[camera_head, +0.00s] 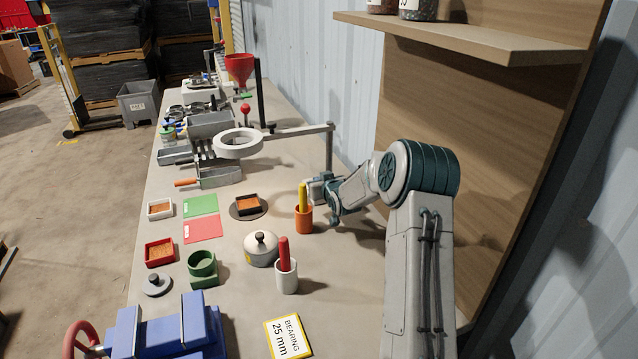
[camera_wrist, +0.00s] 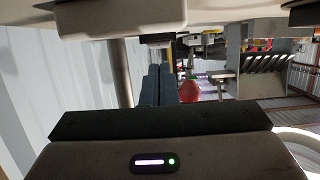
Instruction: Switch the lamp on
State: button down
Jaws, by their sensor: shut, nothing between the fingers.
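The lamp (camera_head: 237,143) is a pale ring on a horizontal arm from a grey post (camera_head: 330,148) at the table's wall side. I cannot make out its switch or tell whether it is lit. My gripper (camera_head: 311,190) is low near the post, just beyond and right of an orange cup (camera_head: 304,224) holding a yellow stick. In the wrist view my gripper (camera_wrist: 165,68) has its dark fingers together with nothing between them. A pale curved rim at that view's right edge may be the lamp ring.
A white cup (camera_head: 287,282) with a red stick and a lidded pot (camera_head: 261,252) stand nearer. A wooden shelf (camera_head: 460,38) overhangs the right side. Small trays and coloured cards lie left.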

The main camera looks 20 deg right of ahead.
jog(key=shift+r, duration=0.35)
jog(key=r+p, duration=0.1)
jog(key=r, duration=0.2)
jog(key=shift+s, duration=0.2)
jog(key=f+b+v, duration=0.2)
jog(key=v, duration=0.8)
jog(key=shift+s, duration=0.35)
